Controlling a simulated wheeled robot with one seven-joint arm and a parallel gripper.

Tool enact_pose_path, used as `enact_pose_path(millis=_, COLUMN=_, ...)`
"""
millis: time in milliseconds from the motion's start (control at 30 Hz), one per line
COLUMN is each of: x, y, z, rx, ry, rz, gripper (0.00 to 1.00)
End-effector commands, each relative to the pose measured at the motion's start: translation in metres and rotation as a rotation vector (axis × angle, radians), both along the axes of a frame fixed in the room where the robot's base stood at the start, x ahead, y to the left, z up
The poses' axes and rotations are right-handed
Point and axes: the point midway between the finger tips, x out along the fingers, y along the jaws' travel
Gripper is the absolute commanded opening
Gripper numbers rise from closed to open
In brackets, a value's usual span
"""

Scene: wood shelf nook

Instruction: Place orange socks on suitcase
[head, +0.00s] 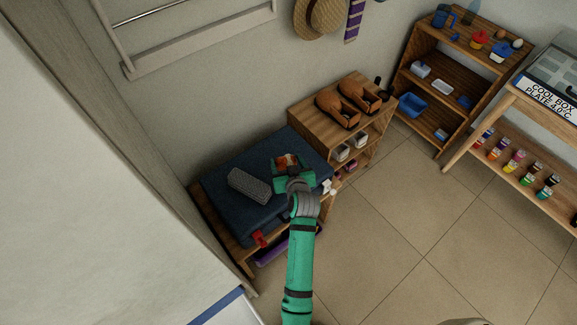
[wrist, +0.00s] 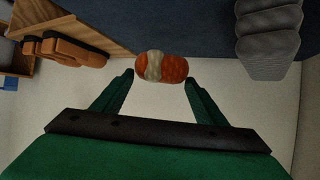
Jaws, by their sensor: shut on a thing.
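The orange socks (head: 287,160) are a small orange roll with a pale band. They show between my fingertips in the wrist view (wrist: 174,68). My gripper (head: 289,168) is shut on them, over the right part of the suitcase in the head view. In the wrist view my green fingers (wrist: 160,80) stand on both sides of the roll. The dark blue suitcase (head: 222,205) lies flat on a low wooden bench; it also shows at the top of the wrist view (wrist: 185,28). I cannot tell whether the socks touch it.
A grey ribbed bundle (head: 248,186) lies on the suitcase, left of my gripper. A wooden cubby (head: 312,125) with brown shoes (head: 338,108) stands close by to the right. A red tag (head: 259,239) hangs at the suitcase's front. The tiled floor (head: 390,215) at right is clear.

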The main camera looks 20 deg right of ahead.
Motion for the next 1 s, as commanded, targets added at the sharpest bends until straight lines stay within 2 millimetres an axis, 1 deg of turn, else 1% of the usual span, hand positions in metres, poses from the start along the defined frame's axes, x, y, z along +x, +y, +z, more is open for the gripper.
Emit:
enact_pose_path(millis=33, x=0.003, y=-0.006, z=-0.007, rx=0.001, ry=0.001, rz=-0.005, gripper=0.44)
enact_pose_path(millis=67, x=0.005, y=-0.008, z=-0.01, rx=0.002, ry=0.001, rz=-0.005, gripper=0.44)
enact_pose_path(millis=200, x=0.01, y=-0.014, z=-0.017, rx=0.0, ry=-0.001, rz=-0.007, gripper=0.44)
enact_pose_path(millis=367, x=0.015, y=-0.016, z=-0.026, rx=0.001, ry=0.001, rz=-0.005, gripper=0.44)
enact_pose_path(millis=500, x=0.015, y=-0.014, z=-0.046, rx=0.002, ry=0.002, rz=-0.002, gripper=0.44)
enact_pose_path(millis=600, x=0.015, y=-0.014, z=-0.054, rx=0.0, ry=0.0, rz=-0.001, gripper=0.44)
enact_pose_path(millis=967, x=0.016, y=-0.013, z=-0.058, rx=0.0, ry=-0.001, rz=-0.001, gripper=0.44)
enact_pose_path(millis=1000, x=0.016, y=-0.014, z=-0.057, rx=0.0, ry=-0.001, rz=-0.001, gripper=0.75)
